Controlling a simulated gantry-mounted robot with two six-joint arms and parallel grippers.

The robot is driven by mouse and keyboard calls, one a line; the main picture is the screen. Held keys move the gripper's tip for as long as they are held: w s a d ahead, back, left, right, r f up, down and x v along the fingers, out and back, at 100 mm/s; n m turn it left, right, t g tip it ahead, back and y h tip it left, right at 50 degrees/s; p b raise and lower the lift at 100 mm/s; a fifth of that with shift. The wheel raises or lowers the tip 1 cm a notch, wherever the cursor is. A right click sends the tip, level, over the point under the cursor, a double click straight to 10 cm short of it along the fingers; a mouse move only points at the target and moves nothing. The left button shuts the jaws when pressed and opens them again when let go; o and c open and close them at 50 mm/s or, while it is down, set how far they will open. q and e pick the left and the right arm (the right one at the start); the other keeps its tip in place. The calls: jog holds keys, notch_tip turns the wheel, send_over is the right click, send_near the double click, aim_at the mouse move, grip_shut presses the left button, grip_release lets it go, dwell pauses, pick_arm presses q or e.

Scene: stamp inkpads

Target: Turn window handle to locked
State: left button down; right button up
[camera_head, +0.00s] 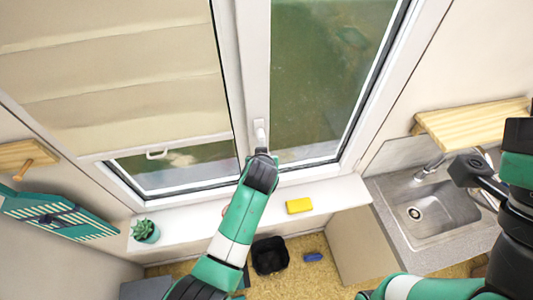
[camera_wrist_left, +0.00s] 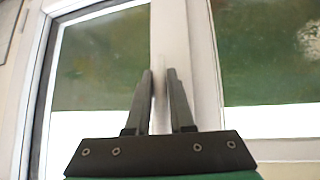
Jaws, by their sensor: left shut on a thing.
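The white window handle (camera_head: 259,127) is on the white frame between the two panes. Its visible part runs upright in line with the frame, and my left wrist hides its lower part. My left gripper (camera_wrist_left: 160,73) is shut on the handle, with one dark finger on each side of it. In the left wrist view the handle (camera_wrist_left: 160,80) shows as a pale upright strip between the fingers. My right arm is folded at the right edge of the head view, and its gripper fingers do not show.
The sill below the window holds a potted succulent (camera_head: 145,231) at left and a yellow block (camera_head: 299,206) at right. A beige blind (camera_head: 120,75) covers most of the left pane. A sink (camera_head: 440,213) and a wooden shelf (camera_head: 470,124) are at right. A black bin (camera_head: 270,256) stands below.

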pick_arm(q)
jog(key=shift+a+y, duration=0.25)
jog(key=shift+y, duration=0.15)
pick_arm(e)
jog(key=shift+r, duration=0.15)
pick_arm(q)
jog(key=c, duration=0.8)
grip_release()
